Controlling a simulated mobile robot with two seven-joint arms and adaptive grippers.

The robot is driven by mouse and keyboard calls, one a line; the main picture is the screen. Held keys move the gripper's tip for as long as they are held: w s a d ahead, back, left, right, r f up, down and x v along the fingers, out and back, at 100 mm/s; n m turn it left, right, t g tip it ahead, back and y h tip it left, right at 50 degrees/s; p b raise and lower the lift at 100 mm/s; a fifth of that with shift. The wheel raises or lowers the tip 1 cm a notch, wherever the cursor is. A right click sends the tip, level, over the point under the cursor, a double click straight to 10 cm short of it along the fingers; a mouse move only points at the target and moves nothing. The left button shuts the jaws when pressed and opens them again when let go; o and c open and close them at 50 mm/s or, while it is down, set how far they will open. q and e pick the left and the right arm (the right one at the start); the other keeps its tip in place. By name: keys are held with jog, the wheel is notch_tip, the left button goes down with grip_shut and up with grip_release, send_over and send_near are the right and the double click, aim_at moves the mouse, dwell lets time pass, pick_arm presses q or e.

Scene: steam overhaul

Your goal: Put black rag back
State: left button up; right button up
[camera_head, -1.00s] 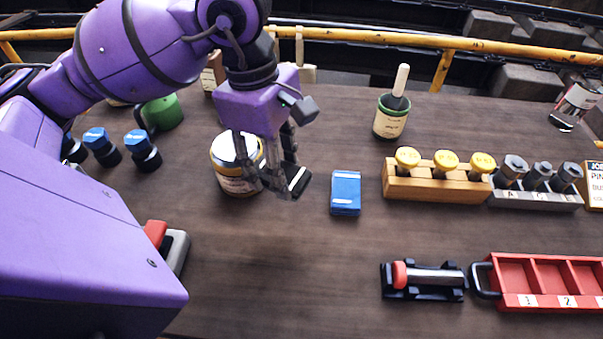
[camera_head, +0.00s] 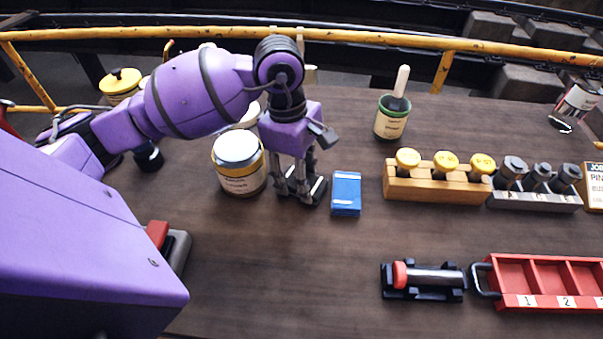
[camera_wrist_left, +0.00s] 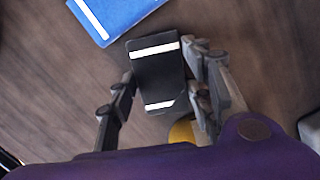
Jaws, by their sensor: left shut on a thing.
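The black rag (camera_wrist_left: 160,72) is a dark folded pad with white bands, and it sits between the fingers of my left gripper (camera_wrist_left: 160,97) in the wrist view. In the head view my left gripper (camera_head: 300,190) points down, shut on the black rag (camera_head: 319,189), just left of a blue rag (camera_head: 346,193). The fingers hide part of the black rag. It is at or close to the tabletop; I cannot tell whether it touches. The blue rag (camera_wrist_left: 117,14) also shows at the top of the wrist view, apart from the black one. My right gripper is not in view.
A labelled jar (camera_head: 239,163) stands close to the left of my gripper. A green pot with a brush (camera_head: 391,118) and a wooden block with yellow-topped pieces (camera_head: 435,188) stand to the right. A red tray (camera_head: 540,280) lies front right. The table's front middle is clear.

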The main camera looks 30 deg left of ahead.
aim_at(293, 177)
pick_arm(q)
jog(key=shift+f, duration=0.1)
jog(key=o, duration=0.6)
jog(key=shift+f, duration=0.15)
jog(key=o, duration=0.4)
jog(key=r, duration=0.4)
jog(key=a+r, duration=0.1)
jog(key=r, duration=0.7)
jog(key=shift+a+r, duration=0.2)
jog(key=shift+a, duration=0.2)
jog(key=shift+s, duration=0.1)
